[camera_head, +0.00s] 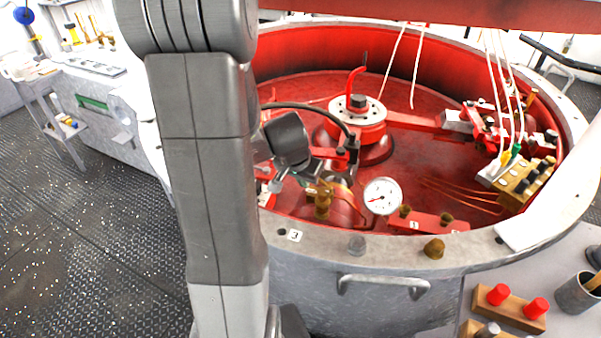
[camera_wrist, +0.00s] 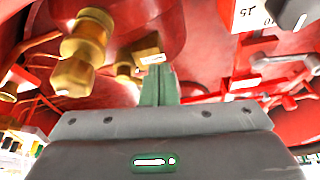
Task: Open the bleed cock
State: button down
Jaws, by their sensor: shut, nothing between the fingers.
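My gripper (camera_wrist: 160,84) is shut, with its fingers together and nothing between them. In the wrist view its tips point at a small pale tag beside a small brass fitting (camera_wrist: 127,74). I cannot tell whether they touch. A larger brass fitting (camera_wrist: 84,50) hangs left of the fingers. In the head view a brass valve-like fitting (camera_head: 322,201) stands inside the near rim of the red tub, just below my wrist, which partly hides that area. I cannot tell for certain which brass part is the bleed cock, or its handle's position.
A white dial gauge (camera_head: 382,196) stands right of the brass fitting. A red block labelled 1 (camera_head: 428,221) carries brass knobs. The tub's grey rim (camera_head: 330,245) bounds the near side. A black hose and a central red hub (camera_head: 357,122) lie behind. Cables hang at right.

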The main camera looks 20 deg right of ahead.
jog(key=shift+w+d+r+p, duration=0.1)
jog(key=shift+w+d+p, duration=0.4)
jog(key=shift+w+d, duration=0.8)
jog(key=shift+d, duration=0.2)
jog(key=shift+w+f+b, duration=0.1)
jog(key=shift+f+b, duration=0.15)
jog(key=shift+b, duration=0.15)
jog(key=shift+w+d+m+g+b, duration=0.15)
jog(key=shift+d+m+g+b, duration=0.15)
jog(key=shift+m+b, duration=0.65)
jog(key=d+m+b, duration=0.1)
jog(key=m+b, duration=0.1)
jog(key=m+g+b, duration=0.1)
jog(key=b, duration=0.1)
jog(key=w+d+m+g+h+b, duration=0.1)
jog(key=m+b, duration=0.1)
jog(key=shift+w+d+m+b, duration=0.1)
jog(key=shift+d+m+b, duration=0.2)
jog(key=shift+m+b, duration=0.1)
jog(key=shift+d+r, duration=0.15)
jog(key=shift+d, duration=0.25)
jog(key=shift+b, duration=0.3)
